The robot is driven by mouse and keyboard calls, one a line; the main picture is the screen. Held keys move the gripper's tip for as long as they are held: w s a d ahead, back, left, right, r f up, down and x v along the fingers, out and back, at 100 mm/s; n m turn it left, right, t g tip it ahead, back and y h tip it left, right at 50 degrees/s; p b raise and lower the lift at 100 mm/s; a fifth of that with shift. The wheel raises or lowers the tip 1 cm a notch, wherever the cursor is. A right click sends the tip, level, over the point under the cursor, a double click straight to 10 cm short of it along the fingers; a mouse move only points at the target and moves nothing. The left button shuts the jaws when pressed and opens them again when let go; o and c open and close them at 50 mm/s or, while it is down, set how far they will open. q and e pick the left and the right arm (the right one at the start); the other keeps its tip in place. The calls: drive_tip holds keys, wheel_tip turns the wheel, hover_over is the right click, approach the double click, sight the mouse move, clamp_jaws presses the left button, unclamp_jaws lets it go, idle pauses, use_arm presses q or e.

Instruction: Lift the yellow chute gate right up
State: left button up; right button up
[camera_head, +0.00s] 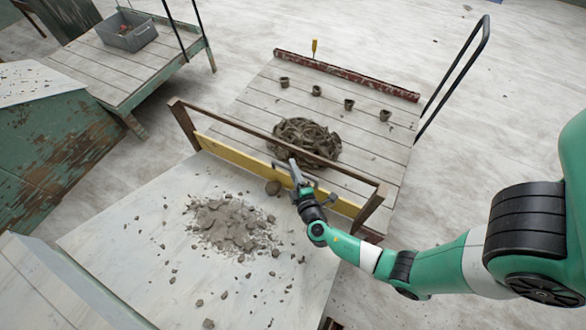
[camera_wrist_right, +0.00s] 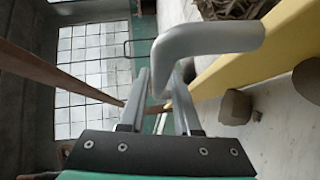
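The yellow chute gate (camera_head: 235,156) is a long board standing low across the end of the pale chute, under a brown wooden crossbar. Its bent grey handle (camera_wrist_right: 215,40) fills the foreground of the right wrist view, with the gate (camera_wrist_right: 262,50) behind it at right. My right gripper (camera_head: 296,176) is at the handle, near the middle of the gate. In the right wrist view its two fingers (camera_wrist_right: 161,88) stand on either side of one handle leg, which seems to fill the gap. My left gripper is not in view.
A clay trimmings heap (camera_head: 232,222) and scattered crumbs lie on the chute (camera_head: 110,235). One lump (camera_head: 272,187) lies close to the gate. Beyond it, a slatted cart (camera_head: 255,105) holds a coiled clay pile (camera_head: 305,138) and several small pots. The wooden crossbar (camera_head: 270,133) runs above the gate.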

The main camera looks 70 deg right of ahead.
clamp_jaws()
idle(1.1)
